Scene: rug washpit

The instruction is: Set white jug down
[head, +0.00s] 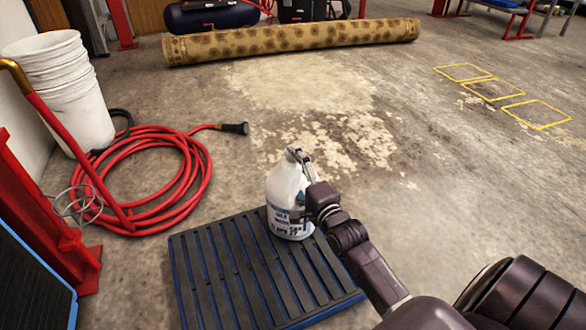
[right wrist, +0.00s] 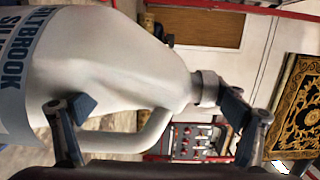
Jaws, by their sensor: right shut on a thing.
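The white jug (head: 284,200), with a blue-and-white label, is upright at the far right part of the low black-and-blue slatted platform (head: 218,275) in the head view. I cannot tell whether its base touches the slats. My right gripper (head: 308,187) is at the jug's right side, shut on it at the handle. In the right wrist view the jug (right wrist: 110,60) fills the left and middle, lying sideways in the picture, with its handle between the fingers (right wrist: 158,108). My left gripper is not in view.
A coiled red hose (head: 150,165) lies left of the platform, near stacked white buckets (head: 62,85). A red stand (head: 55,235) is at the left edge. A rolled rug (head: 290,40) lies at the back. Yellow floor outlines (head: 500,92) are at the right. Central floor is clear.

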